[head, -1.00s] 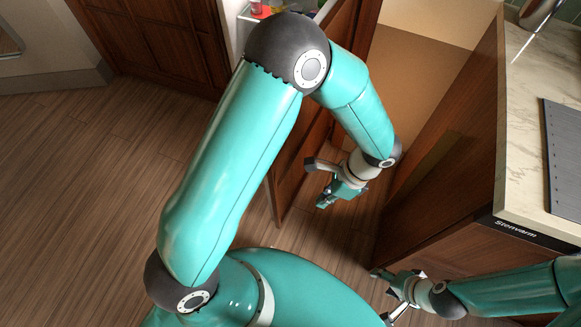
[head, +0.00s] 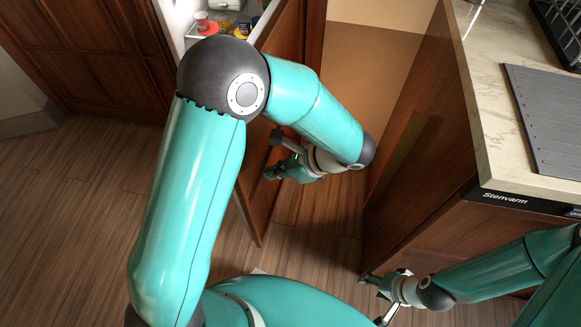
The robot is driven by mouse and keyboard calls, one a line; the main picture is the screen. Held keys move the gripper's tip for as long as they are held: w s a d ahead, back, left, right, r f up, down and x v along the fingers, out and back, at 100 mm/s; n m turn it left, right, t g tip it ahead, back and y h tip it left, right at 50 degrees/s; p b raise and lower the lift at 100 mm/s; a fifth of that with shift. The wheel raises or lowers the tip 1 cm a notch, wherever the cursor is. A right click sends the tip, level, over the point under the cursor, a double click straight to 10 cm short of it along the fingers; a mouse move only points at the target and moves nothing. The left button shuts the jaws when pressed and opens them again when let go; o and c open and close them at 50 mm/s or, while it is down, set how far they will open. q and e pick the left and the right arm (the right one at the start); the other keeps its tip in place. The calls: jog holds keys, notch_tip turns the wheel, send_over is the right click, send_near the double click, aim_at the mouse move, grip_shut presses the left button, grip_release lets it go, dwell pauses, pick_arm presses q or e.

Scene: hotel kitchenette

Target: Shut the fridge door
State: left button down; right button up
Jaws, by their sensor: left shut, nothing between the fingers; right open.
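The fridge door (head: 257,205) is a dark wood panel. It stands open, with the lit fridge interior (head: 225,22) showing to its left at the top. My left gripper (head: 272,157) is shut and empty at the door's right-hand, outer face. Its fingers overlap the door in the picture; I cannot tell whether they touch it. My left upper arm hides part of the door and fridge. My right gripper (head: 372,298) is open and empty, low by the counter cabinet.
Small jars (head: 203,20) stand inside the fridge. A marble counter (head: 500,120) with a grey ribbed mat (head: 545,115) and a dark rack (head: 562,30) is at right. Its wooden cabinet (head: 425,170) bounds the gap right of the door. Floor (head: 75,210) at left is clear.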

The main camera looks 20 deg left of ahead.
aim_at(248, 170)
pick_arm(q)
jog(key=shift+s+a+f, duration=0.1)
jog(key=shift+s+a, duration=0.05)
jog(key=shift+a, duration=0.9)
jog(key=shift+s+a+f, duration=0.1)
jog(key=shift+s+a, duration=0.05)
jog(key=shift+a, duration=0.9)
jog(key=shift+w+a, duration=0.1)
jog(key=shift+a, duration=0.05)
